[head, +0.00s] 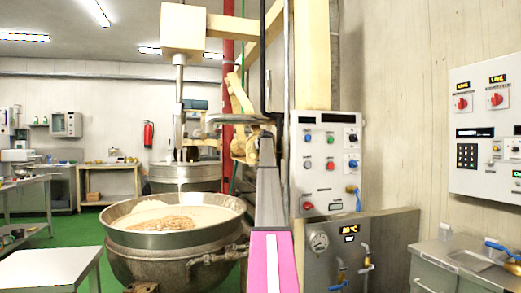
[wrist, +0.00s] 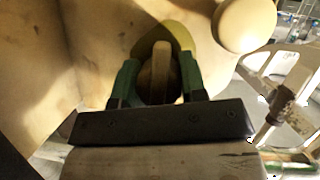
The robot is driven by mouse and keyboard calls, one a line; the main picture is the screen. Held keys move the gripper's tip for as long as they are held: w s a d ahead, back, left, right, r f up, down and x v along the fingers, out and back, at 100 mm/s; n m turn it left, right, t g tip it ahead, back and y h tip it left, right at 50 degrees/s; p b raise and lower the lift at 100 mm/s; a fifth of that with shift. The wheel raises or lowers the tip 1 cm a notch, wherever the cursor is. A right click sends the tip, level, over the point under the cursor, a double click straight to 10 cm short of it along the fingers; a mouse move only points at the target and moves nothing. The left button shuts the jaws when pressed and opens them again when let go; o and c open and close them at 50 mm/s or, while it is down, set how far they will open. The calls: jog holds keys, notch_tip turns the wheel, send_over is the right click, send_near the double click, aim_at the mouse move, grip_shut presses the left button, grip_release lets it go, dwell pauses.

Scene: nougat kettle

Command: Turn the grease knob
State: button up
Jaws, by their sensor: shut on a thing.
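In the wrist view, the grease knob (wrist: 161,62) is a small tan knob with an upright bar, set against a cream-painted machine body (wrist: 105,45). My gripper (wrist: 159,80) has a green finger on each side of the knob and is shut on it. The lower part of the knob is in shadow. In the head view, my arm reaches up to the cream mixer gear (head: 240,148) above the kettle, and the arm hides the knob and my fingers.
A wide metal kettle (head: 172,244) holding a pale mix with nuts stands left of my arm. A rounded cream knob-like part (wrist: 246,24) sits just right of my gripper.

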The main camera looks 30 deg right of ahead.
jog(key=shift+f, duration=0.1)
jog(key=o, duration=0.9)
jog(key=shift+o, duration=0.2)
jog(key=shift+s, duration=0.15)
jog(key=v, duration=1)
jog(key=shift+s, duration=0.3)
jog(key=shift+a, duration=0.15)
